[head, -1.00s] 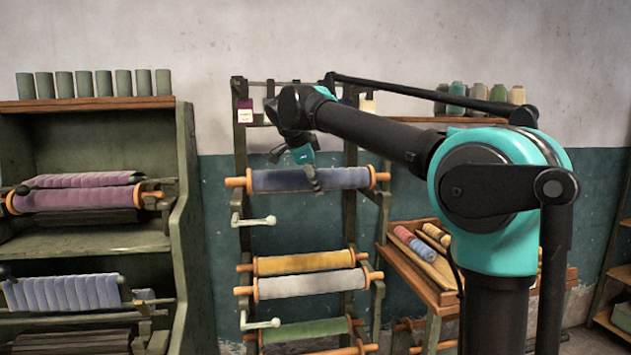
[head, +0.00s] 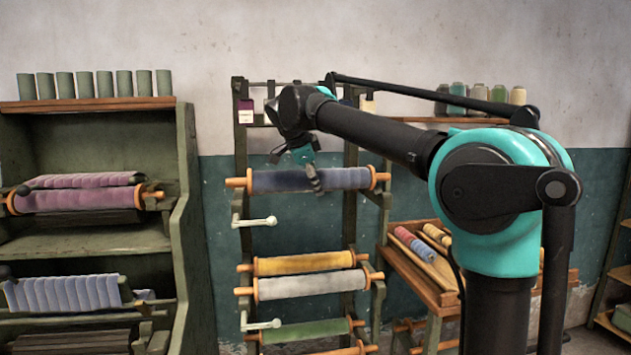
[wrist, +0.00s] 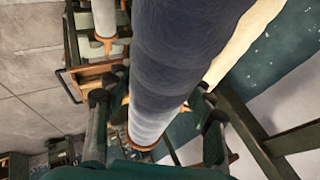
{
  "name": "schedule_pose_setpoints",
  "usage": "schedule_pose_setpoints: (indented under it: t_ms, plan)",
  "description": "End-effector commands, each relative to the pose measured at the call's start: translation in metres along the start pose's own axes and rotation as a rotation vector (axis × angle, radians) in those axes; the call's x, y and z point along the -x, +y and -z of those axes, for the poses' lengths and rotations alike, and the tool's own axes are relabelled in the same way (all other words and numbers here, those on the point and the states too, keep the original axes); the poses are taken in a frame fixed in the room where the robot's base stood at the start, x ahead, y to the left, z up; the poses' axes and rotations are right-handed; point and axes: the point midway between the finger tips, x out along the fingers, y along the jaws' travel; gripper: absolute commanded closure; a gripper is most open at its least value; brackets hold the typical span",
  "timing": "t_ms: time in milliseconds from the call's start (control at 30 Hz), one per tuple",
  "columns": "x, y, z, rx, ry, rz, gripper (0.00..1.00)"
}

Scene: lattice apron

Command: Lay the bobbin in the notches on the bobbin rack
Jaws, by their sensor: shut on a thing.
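The bobbin (head: 345,178) is a long roll of slate-blue cloth with orange wooden ends. It lies level across the upper part of the green bobbin rack (head: 241,140). My gripper (head: 297,172) is shut on it from above, left of its middle. In the wrist view the bobbin (wrist: 190,50) runs between the two dark fingers of my gripper (wrist: 155,125). The bobbin's ends are close to the rack's side posts. I cannot tell whether they touch the notches, which are too small to make out.
Yellow (head: 305,263), white (head: 310,285) and green (head: 305,331) bobbins sit lower on the rack. Pale crank-like handles (head: 258,221) stick out at its left. A green shelf (head: 186,220) stands left, and a wooden stand with spools (head: 425,280) right.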

Motion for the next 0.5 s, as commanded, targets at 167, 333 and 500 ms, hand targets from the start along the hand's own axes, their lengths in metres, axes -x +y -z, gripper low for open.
schedule_pose_setpoints:
  t_ms: [167, 333, 500]
  plan:
    - [-0.0027, 0.0016, -0.001, 0.0, 0.0, 0.0, 0.95]
    - [-0.0064, 0.0037, -0.0026, 0.0, 0.0, 0.0, 0.95]
    - [-0.0101, 0.006, -0.0041, 0.0, 0.0, 0.0, 0.95]
